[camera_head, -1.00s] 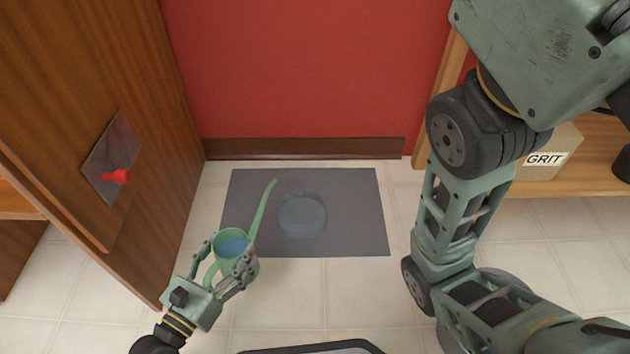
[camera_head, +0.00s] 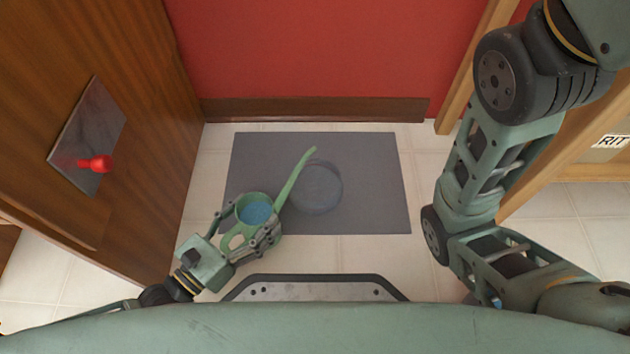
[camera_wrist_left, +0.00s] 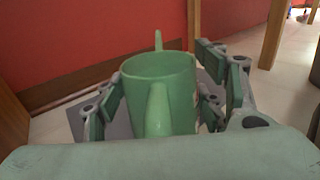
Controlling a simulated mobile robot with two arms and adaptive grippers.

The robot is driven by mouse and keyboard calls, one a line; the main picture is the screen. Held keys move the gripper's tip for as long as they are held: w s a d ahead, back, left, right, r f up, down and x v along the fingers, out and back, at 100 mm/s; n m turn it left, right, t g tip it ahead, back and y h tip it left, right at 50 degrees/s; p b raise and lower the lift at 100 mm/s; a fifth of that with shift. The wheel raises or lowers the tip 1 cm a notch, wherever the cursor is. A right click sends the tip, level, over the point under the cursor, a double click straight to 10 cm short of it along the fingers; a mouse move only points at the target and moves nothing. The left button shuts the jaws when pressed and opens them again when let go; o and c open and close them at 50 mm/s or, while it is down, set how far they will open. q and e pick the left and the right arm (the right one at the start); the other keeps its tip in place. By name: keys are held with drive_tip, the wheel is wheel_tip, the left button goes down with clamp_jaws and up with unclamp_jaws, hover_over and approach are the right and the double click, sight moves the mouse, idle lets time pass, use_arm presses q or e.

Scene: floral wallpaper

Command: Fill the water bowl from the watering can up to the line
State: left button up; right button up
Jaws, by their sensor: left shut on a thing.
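My left gripper (camera_head: 250,226) is shut on a green watering can (camera_head: 238,207), one finger on each side of its body. The can is about upright, with blue water (camera_head: 256,212) inside. Its long spout points up and right in the head view, its tip beside the far rim of the bowl. The clear water bowl (camera_head: 316,188) sits on a grey mat (camera_head: 385,185). Its water level and line are too faint to tell. In the left wrist view the can (camera_wrist_left: 160,85) stands between the fingers, handle towards me. My right gripper is out of view.
A wooden door or panel (camera_head: 100,240) with a red knob (camera_head: 97,163) on a plate stands at left. A red wall (camera_head: 310,50) with a brown skirting board is behind the mat. A box lettered GRIT (camera_head: 608,145) is on wood at right. My right arm hangs right of the mat.

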use_arm(q)
drive_tip(key=shift+f+b, duration=1.8)
drive_tip(key=shift+f, duration=0.25)
drive_tip(key=shift+r+p, duration=0.3)
drive_tip(key=shift+f, duration=0.15)
drive_tip(key=shift+w+r+g+y+p, duration=0.1)
drive_tip(key=shift+r+g+y+p, duration=0.25)
drive_tip(key=shift+r, duration=0.35)
drive_tip(key=shift+r+p, duration=0.3)
drive_tip(key=shift+p, duration=0.05)
drive_tip(key=shift+w+a+r+g+y, duration=0.1)
drive_tip(key=shift+r+g+y, duration=0.15)
drive_tip(key=shift+r+y, duration=0.15)
